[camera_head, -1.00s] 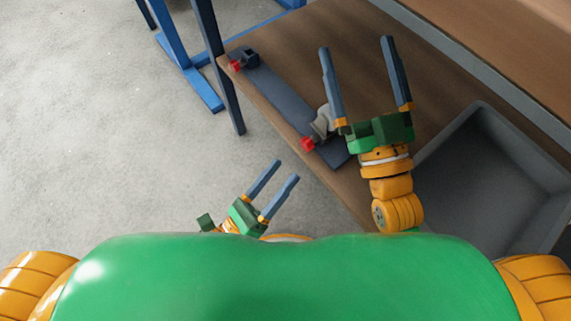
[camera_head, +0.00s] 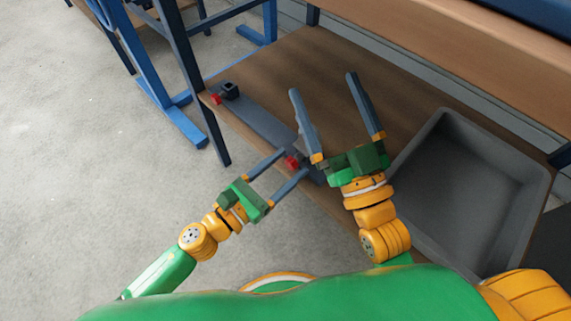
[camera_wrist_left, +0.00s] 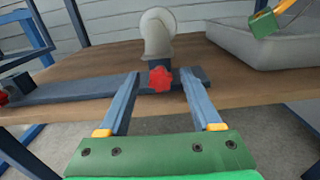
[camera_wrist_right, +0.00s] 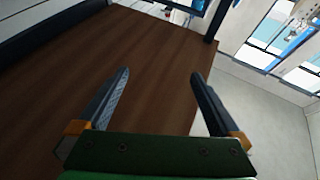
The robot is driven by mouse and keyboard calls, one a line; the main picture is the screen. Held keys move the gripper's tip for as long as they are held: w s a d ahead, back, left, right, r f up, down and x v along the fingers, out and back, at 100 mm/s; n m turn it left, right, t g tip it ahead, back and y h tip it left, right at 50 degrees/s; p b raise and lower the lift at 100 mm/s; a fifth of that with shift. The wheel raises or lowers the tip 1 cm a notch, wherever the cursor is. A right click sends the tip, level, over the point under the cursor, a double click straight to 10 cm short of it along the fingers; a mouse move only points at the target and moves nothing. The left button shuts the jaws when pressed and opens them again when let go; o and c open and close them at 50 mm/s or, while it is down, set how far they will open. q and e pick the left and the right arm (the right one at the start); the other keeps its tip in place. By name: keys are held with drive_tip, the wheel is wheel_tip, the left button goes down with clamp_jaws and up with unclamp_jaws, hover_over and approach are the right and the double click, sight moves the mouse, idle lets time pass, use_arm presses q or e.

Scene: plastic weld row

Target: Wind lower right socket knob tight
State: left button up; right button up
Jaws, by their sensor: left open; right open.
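A dark bar (camera_head: 255,121) lies along the shelf's front edge with a socket at each end. The lower right socket has a red knob (camera_head: 291,162), seen clearly in the left wrist view (camera_wrist_left: 160,79). A pale grey rounded fitting (camera_wrist_left: 157,35) stands in that socket. My left gripper (camera_head: 294,160) is open, its fingertips on either side of the knob, with visible gaps in the left wrist view. My right gripper (camera_head: 323,84) is open and empty above the shelf, its left finger covering much of the fitting in the head view.
The other socket (camera_head: 230,90), with its red knob (camera_head: 216,98), is at the bar's far left end. A grey tray (camera_head: 545,190) stands on the right of the wooden shelf (camera_head: 320,50). A dark table leg (camera_head: 205,125) rises left of the bar. An upper board overhangs the back.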

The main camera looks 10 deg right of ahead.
sight(322, 132)
use_arm(q)
clamp_jaws()
drive_tip(key=n+p, duration=0.1)
drive_tip(key=n, duration=0.2)
drive_tip(key=shift+w+n, duration=0.1)
drive_tip(key=shift+n, duration=0.6)
unclamp_jaws()
use_arm(e)
wheel_tip(322, 132, down, 8)
drive_tip(key=w+g+h, duration=0.1)
drive_tip(key=g+h, duration=0.1)
drive_tip(key=g, duration=0.2)
drive_tip(key=shift+w+d+m, duration=0.3)
drive_tip(key=shift+d, duration=0.1)
drive_tip(key=shift+r, duration=0.1)
use_arm(q)
drive_tip(key=shift+a, duration=0.1)
use_arm(e)
drive_tip(key=shift+a+r, duration=0.1)
drive_tip(key=shift+r, duration=0.4)
use_arm(q)
drive_tip(key=v, duration=0.7)
use_arm(e)
drive_tip(key=shift+r, duration=0.3)
drive_tip(key=shift+y, duration=0.3)
